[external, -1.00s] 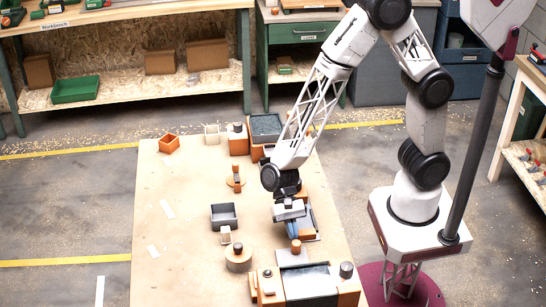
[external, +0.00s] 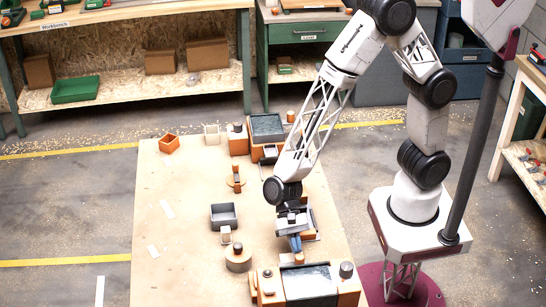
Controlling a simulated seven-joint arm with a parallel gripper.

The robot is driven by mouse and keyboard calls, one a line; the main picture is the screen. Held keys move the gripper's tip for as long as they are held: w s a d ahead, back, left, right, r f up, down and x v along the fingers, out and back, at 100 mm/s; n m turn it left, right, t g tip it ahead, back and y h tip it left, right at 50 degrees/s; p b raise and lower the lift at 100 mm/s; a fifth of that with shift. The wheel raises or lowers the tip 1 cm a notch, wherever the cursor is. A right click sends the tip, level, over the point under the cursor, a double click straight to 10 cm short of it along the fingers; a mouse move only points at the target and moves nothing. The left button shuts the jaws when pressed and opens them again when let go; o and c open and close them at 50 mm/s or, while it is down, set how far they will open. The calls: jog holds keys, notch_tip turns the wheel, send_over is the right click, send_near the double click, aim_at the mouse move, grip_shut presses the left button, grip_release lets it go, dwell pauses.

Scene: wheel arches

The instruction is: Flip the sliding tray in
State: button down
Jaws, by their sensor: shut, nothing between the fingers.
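My gripper (external: 295,243) is shut and empty, low over the right part of the table. It points down toward the front orange and grey unit (external: 268,284), just behind its back edge. I cannot tell whether it touches anything. A second orange unit (external: 309,236) is partly hidden behind my gripper. A third orange unit with a dark grey panel (external: 267,127) stands at the back. I cannot tell for certain which part is the sliding tray.
The pale wooden table (external: 180,240) is mostly clear on its left. A dark grey open bin (external: 224,216), a round wooden piece with a dark knob (external: 239,258) and an orange box (external: 169,143) stand on it. A workbench (external: 130,95) is behind.

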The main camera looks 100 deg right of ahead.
aim_at(297, 258)
jog(key=shift+a, duration=3.65)
jog(key=shift+d, duration=0.15)
jog(key=shift+w+d, duration=0.2)
jog(key=shift+d, duration=0.95)
jog(key=v, duration=1.1)
jog(key=shift+d+f, duration=0.35)
